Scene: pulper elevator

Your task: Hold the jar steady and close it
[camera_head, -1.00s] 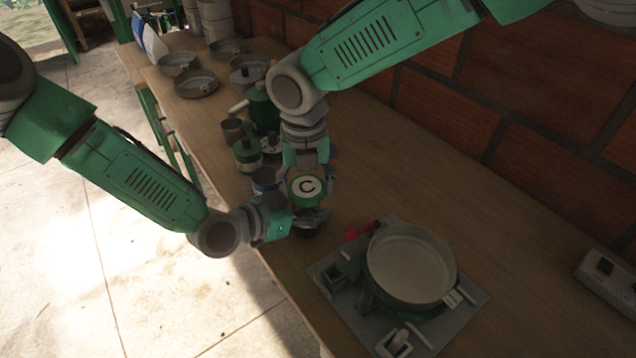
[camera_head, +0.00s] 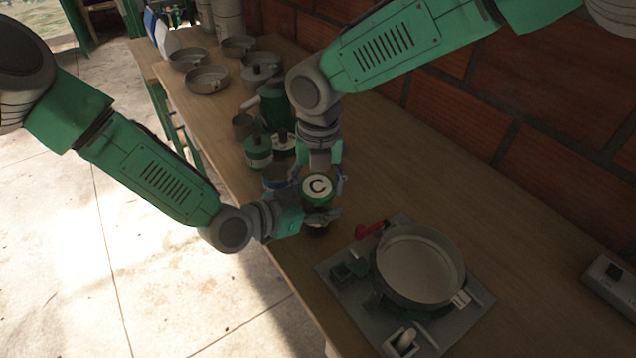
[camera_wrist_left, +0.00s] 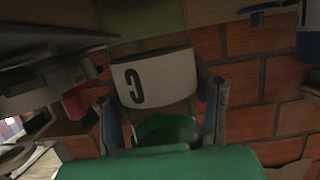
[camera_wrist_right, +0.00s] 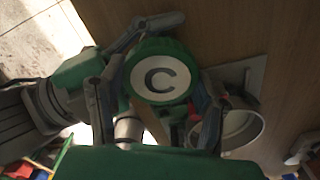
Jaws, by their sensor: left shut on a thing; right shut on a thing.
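The jar has a green lid (camera_head: 317,188) with a white disc and a black C on top; the lid also shows in the right wrist view (camera_wrist_right: 160,77). Its white body with a C (camera_wrist_left: 155,78) shows in the left wrist view, between the fingers of my left gripper (camera_wrist_left: 165,105). My left gripper (camera_head: 312,218) is shut on the jar from the side, low down. My right gripper (camera_head: 322,172) comes from above and is shut on the lid, with its fingers on both sides. The lid sits on top of the jar; the seam between them is hidden.
A stove with a wide pan (camera_head: 420,265) stands close on the right, with a red part (camera_head: 371,229) beside it. Green and white jars (camera_head: 258,152), a green pot (camera_head: 273,103) and several pans (camera_head: 207,79) stand behind.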

